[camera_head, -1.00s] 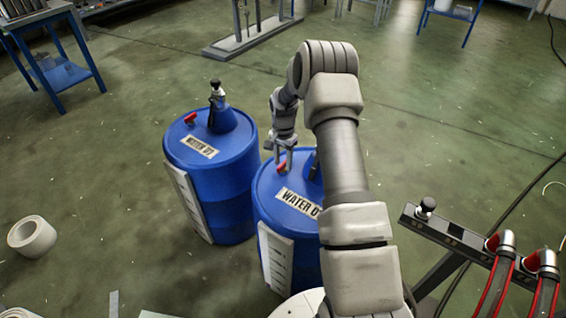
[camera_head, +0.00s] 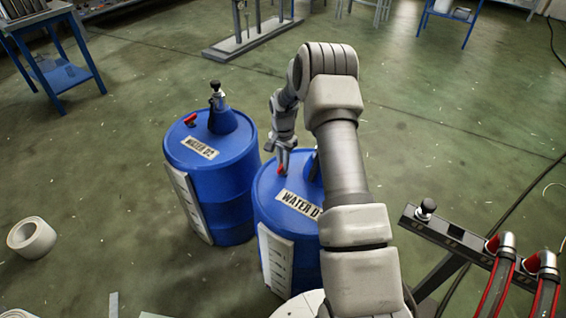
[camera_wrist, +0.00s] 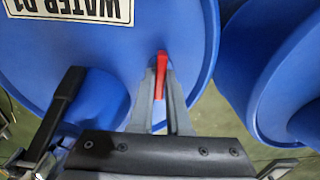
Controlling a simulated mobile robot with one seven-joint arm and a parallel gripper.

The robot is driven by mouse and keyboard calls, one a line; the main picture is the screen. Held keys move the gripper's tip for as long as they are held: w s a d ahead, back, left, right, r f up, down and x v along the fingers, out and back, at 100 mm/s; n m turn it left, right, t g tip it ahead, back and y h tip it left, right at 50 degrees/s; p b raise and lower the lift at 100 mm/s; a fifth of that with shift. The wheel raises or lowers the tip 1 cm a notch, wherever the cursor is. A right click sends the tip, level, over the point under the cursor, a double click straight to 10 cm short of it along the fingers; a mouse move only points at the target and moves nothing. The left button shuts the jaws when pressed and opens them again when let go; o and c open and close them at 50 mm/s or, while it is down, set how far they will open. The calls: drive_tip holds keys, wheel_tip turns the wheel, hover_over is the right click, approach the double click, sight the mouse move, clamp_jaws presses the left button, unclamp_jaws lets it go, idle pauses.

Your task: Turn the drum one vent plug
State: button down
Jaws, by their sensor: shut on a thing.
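Drum one is the nearer blue drum (camera_head: 262,215), with a white label that reads "WATER D1" upside down in the wrist view (camera_wrist: 75,8). Its red vent plug (camera_wrist: 161,72) stands on the drum top near the rim. My gripper (camera_wrist: 161,88) points down at the drum top and is shut on the red plug, one finger on each side. In the head view my gripper (camera_head: 282,166) hides part of the plug, and my arm covers the right side of the drum.
A second blue drum (camera_head: 190,175) stands close on the left, with its own red plug (camera_head: 190,119) and a black fitting (camera_head: 217,95). A dark fitting (camera_wrist: 55,118) rises from drum one beside my gripper. A rail with red hoses (camera_head: 470,240) is at the right.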

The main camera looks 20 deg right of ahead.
drive_tip(key=n, duration=0.6)
drive_tip(key=shift+n, duration=0.4)
drive_tip(key=n, duration=1.1)
drive_tip(key=shift+n+p, duration=0.3)
drive_tip(key=shift+p, duration=0.1)
drive_tip(key=n, duration=0.5)
drive_tip(key=c, duration=0.9)
unclamp_jaws()
